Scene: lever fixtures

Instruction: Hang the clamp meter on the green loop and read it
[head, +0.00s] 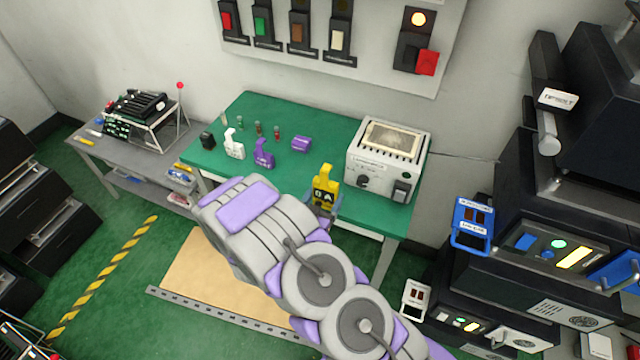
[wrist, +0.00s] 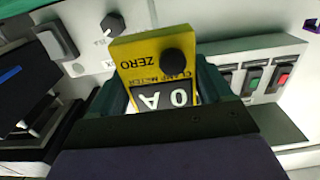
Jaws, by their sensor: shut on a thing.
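The yellow clamp meter (head: 325,180) is held upright above the right front part of the green table, in front of the white box. My gripper (head: 322,207) is shut on its lower part. In the wrist view the clamp meter (wrist: 150,52) sits between my fingers, upside down, with a black knob, the word ZERO and a display reading 0 A. Its jaw is not clear in either view. I cannot make out a green loop for certain; small coloured upright pieces (head: 258,128) stand at the table's back, too small to tell.
The green table (head: 318,146) also holds a white box with a dial (head: 386,158), white and purple clamp-like pieces (head: 263,153) and a black block. Wall switches (head: 262,22) hang above. Dark machines with blue handles (head: 471,222) stand at right.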

